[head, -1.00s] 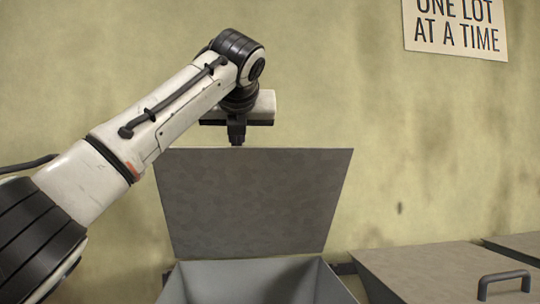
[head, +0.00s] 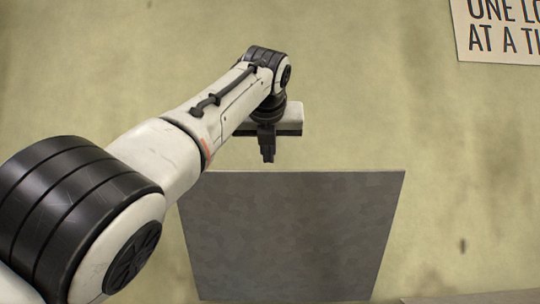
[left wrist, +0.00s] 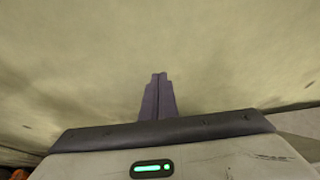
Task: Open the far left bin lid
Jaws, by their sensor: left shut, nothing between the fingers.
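The far left bin lid (head: 292,235) is a grey metal plate. It stands raised and open, tilted near upright, in the lower middle of the head view. Its bin is below the picture now. My left gripper (head: 268,158) is just above the lid's top edge, pointing down, with its fingers shut and empty. I cannot tell whether it touches the lid. In the left wrist view the shut fingers (left wrist: 158,97) show against the plain wall. My right gripper is not in view.
A yellowish wall (head: 400,110) stands behind the lid, with a printed sign (head: 500,30) at the upper right. A strip of another grey surface (head: 475,298) shows at the bottom right. The space right of my left gripper is clear.

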